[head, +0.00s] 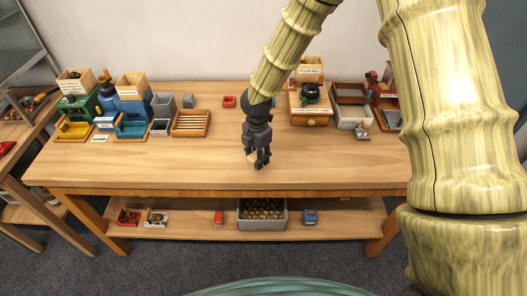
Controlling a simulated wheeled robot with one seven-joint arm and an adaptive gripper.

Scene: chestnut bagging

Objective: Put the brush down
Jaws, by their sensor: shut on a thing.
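My gripper (257,163) is at the front middle of the wooden table (150,165), pointing down, with its fingertips close to the table top. It is shut on a small pale thing, which I take to be the brush (252,164). Only a little of the brush shows between and beside the dark fingers. I cannot tell whether it touches the table.
Coloured machines and trays (132,127) stand at the back left, with a slatted wooden tray (191,123). A wooden box (311,115) and a grey-white bin (352,118) stand at the back right. The table front is clear. A grey crate (263,225) sits on the lower shelf.

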